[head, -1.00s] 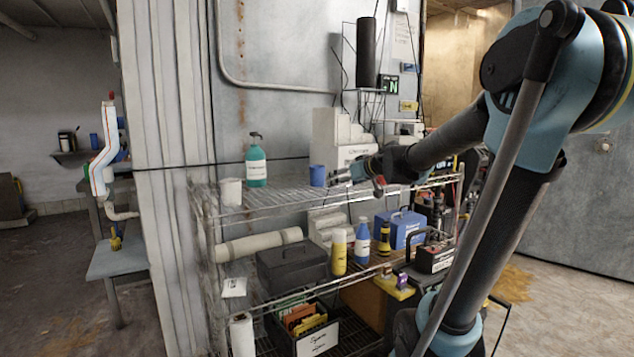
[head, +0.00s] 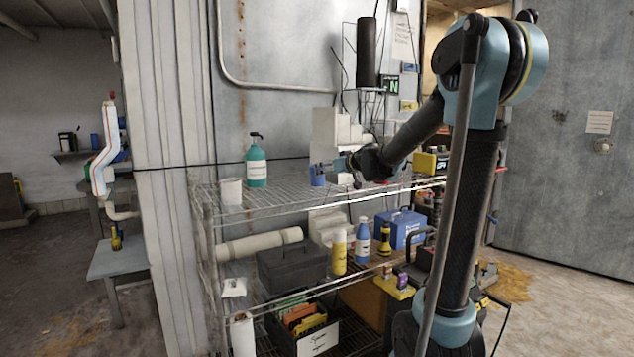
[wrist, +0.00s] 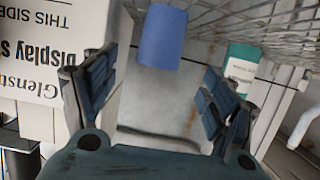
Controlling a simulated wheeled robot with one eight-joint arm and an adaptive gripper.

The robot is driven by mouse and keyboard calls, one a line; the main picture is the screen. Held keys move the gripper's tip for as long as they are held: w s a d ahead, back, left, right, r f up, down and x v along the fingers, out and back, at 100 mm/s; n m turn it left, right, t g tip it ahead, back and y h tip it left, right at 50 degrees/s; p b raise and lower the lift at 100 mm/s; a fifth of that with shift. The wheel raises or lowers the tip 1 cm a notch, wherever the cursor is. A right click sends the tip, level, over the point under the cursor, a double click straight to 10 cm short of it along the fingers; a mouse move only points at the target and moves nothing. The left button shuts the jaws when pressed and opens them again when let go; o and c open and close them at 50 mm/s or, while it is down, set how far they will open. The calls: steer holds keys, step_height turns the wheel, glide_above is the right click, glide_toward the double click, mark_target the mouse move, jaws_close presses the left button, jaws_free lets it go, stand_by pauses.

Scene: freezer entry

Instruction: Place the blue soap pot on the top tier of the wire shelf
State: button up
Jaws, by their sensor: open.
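The blue soap pot (head: 317,179) stands upright on the top tier (head: 275,208) of the wire shelf, near the tier's middle. My gripper (head: 333,168) reaches in from the right, low over the tier, its tips close to the pot and partly overlapping it in the head view. The wrist view is turned over, with the shelf wires at the top. There the pot (wrist: 163,38) lies ahead, between the lines of the two spread fingers (wrist: 160,78). The gripper is open and holds nothing. I cannot tell whether a finger touches the pot.
A teal pump bottle (head: 256,164) and a white cup (head: 231,191) stand left of the pot. A white lettered box (wrist: 42,55) is close beside one finger in the wrist view. Lower tiers hold a toolbox (head: 290,264), bottles and bins.

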steer(key=shift+x, duration=4.85)
steer(key=c, duration=1.3)
steer(key=shift+o, duration=0.2)
